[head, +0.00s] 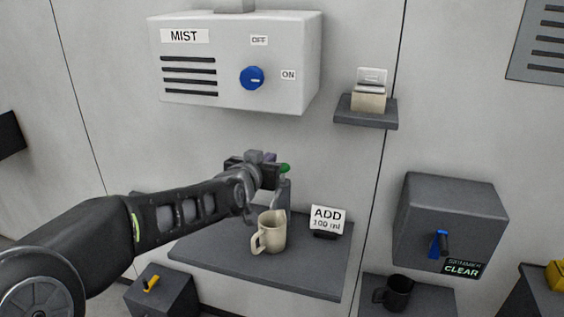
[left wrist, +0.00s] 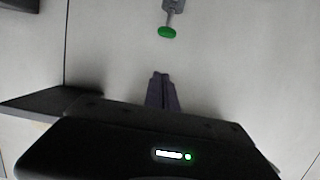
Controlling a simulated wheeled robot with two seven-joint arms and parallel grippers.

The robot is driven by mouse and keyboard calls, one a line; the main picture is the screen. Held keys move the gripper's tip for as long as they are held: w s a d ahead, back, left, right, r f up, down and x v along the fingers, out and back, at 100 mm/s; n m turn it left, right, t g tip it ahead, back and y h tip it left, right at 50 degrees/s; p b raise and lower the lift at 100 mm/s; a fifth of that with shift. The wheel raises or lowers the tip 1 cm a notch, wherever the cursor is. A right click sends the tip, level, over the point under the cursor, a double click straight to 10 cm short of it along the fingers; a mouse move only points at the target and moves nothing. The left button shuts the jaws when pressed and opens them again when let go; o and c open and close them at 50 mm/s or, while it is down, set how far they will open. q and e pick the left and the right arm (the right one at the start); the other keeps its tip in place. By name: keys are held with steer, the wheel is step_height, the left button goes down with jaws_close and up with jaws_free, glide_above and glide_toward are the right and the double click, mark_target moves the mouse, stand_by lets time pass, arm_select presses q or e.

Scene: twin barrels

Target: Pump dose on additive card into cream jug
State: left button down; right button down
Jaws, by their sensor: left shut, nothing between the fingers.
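The additive card (head: 327,220) reads "ADD 100 ml" and stands at the right of the grey shelf. The cream jug (head: 273,234) stands upright on the shelf left of the card, its handle to the left; its contents cannot be seen. A pump with a green button (head: 285,168) is on the wall side behind the jug, partly hidden by my gripper; the green button also shows in the left wrist view (left wrist: 167,32). My left gripper (head: 269,157) is beside the green button, above the jug. Its fingers (left wrist: 162,90) are shut and empty, apart from the button in the left wrist view. My right gripper is not in view.
A white MIST box (head: 309,62) with a blue knob (head: 251,78) hangs above. A grey box marked CLEAR (head: 425,200) is at right, with a black mug (head: 398,292) below it. A small ledge (head: 366,118) holds cards. The grey shelf (head: 310,275) has free room in front.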

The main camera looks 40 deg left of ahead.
arm_select(q)
steer(key=p, duration=0.2)
glide_above(283, 174)
steer(key=f, duration=0.5)
steer(key=shift+s+a, duration=0.15)
steer(key=shift+s, duration=0.2)
steer(key=shift+f+p, duration=0.3)
steer(key=shift+f, duration=0.5)
step_height(283, 174, down, 3)
steer(key=b, duration=0.4)
steer(key=shift+f, duration=0.1)
steer(key=shift+s, duration=0.1)
